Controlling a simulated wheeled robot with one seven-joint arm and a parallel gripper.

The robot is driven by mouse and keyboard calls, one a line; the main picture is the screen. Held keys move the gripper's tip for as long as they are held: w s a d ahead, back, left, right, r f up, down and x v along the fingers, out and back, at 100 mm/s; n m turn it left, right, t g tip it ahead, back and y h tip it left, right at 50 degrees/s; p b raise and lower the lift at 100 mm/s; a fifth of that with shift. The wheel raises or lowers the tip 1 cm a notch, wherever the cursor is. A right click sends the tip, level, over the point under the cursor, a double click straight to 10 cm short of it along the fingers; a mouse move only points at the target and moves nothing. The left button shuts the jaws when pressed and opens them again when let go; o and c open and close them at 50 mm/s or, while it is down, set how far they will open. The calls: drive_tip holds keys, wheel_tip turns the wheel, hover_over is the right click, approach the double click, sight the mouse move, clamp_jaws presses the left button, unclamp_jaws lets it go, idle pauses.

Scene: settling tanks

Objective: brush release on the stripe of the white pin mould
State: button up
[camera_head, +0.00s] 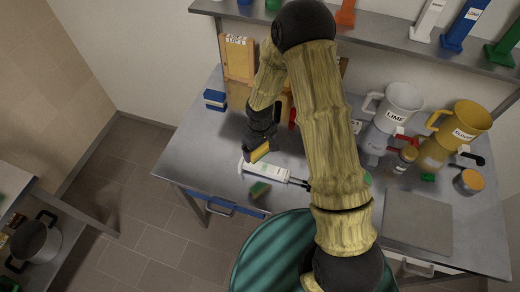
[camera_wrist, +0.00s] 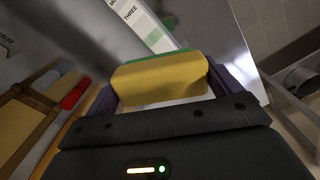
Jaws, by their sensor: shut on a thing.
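My gripper (camera_head: 260,148) is shut on a yellow block with a green face, like a sponge (camera_wrist: 160,80). A little of its yellow side shows in the head view (camera_head: 259,154). A white mould-like piece (camera_head: 266,172) lies on the steel table just below my gripper in the picture, with dark prongs at its right end. In the wrist view the white piece (camera_wrist: 135,14) carries lettering reading "THREE" and a pale green stripe (camera_wrist: 155,38). The sponge is close to that stripe; I cannot tell whether they touch.
A green and yellow block (camera_head: 259,189) lies near the table's front edge. A blue and white block (camera_head: 215,99) stands at the left. Jugs labelled lime (camera_head: 398,104) and a yellow one (camera_head: 460,124) stand at the right. A grey board (camera_head: 417,218) lies at the front right.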

drive_tip(key=shift+s, duration=0.25)
drive_tip(key=shift+w, duration=0.15)
drive_tip(key=shift+f, duration=0.1)
